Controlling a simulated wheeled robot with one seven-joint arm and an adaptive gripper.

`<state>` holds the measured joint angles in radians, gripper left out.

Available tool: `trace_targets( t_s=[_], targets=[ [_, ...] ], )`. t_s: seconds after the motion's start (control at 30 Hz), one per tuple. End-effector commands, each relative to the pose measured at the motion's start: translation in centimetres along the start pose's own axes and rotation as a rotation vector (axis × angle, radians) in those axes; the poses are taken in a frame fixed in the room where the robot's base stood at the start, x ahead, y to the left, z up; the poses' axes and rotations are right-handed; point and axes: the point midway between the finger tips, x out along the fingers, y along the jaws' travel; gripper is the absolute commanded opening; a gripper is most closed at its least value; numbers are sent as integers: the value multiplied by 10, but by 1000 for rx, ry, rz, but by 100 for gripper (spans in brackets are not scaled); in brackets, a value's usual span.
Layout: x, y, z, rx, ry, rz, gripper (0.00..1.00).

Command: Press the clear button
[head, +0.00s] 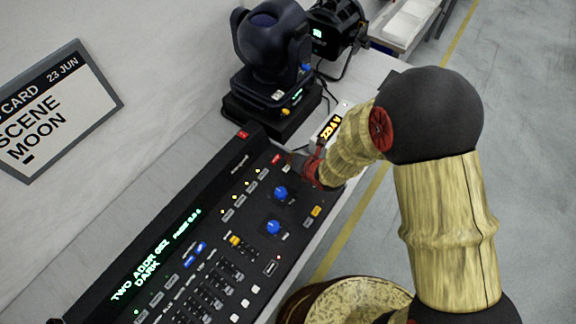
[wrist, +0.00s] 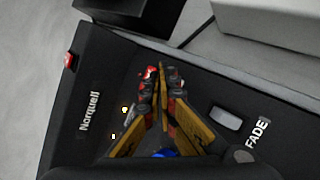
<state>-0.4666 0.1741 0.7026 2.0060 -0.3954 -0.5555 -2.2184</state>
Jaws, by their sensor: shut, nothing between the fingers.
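The black lighting console (head: 190,235) lies on the bench, its display reading "TWO ADDR 062 DARK". It also shows in the wrist view (wrist: 90,70). No label reading "clear" is legible. A small red button (head: 276,159) sits near the console's far end, just left of my gripper. My gripper (head: 293,160) is shut and empty over that end of the panel. In the wrist view its fingertips (wrist: 160,68) meet close to a small red patch at their left. I cannot tell whether they touch the panel. The fingers hide part of the panel.
Two blue knobs (head: 280,193) and several faders (head: 215,285) are on the console. A moving-head light (head: 272,50) stands beyond its far end, with a par can (head: 337,35) behind. A "SCENE MOON" card (head: 55,110) is at left. Grey floor is open at right.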

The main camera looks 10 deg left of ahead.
Motion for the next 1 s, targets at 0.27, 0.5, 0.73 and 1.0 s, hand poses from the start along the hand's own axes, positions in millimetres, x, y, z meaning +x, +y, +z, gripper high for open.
trace_targets(
  t_s=[0.27, 0.5, 0.73, 1.0],
  targets=[
    [0, 0, 0, 0, 0, 0, 0],
    [4, -3, -3, -1, 0, 0, 0],
    [6, -5, -5, -1, 0, 0, 0],
    [6, -4, -4, 0, 0, 0, 0]
  ],
)
